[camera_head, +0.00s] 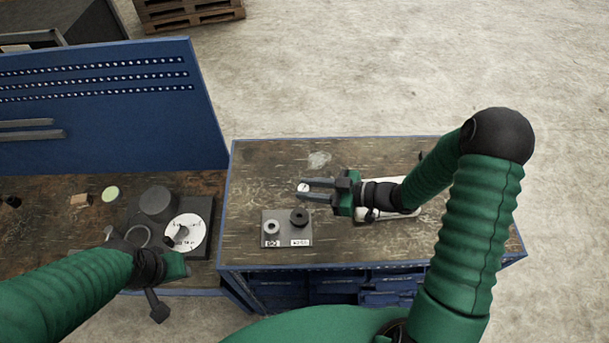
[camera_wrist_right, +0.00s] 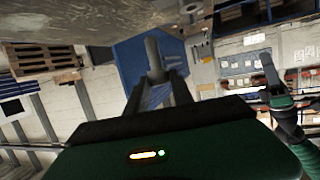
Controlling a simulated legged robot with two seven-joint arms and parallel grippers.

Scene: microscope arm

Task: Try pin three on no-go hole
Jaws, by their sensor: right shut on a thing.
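The gauge plate (camera_head: 287,241) lies on the right bench. It carries a light ring (camera_head: 272,226) over the "GO" label and a black ring (camera_head: 299,217) over a label that seems to read "NO GO". My right gripper (camera_head: 303,189) points left, behind the plate, and is shut on a pale grey pin. The pin also shows between the fingers in the right wrist view (camera_wrist_right: 153,52); in the head view only its round end shows. The pin is apart from both rings. My left gripper (camera_head: 174,278) is by the left bench's front edge, its fingers unclear.
A white tray (camera_head: 394,213) lies partly hidden under my right wrist. On the left bench stand a dark device with a white dial disc (camera_head: 186,234), a green-topped disc (camera_head: 110,194) and a small wooden block (camera_head: 79,199). A blue perforated panel (camera_head: 110,120) rises behind.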

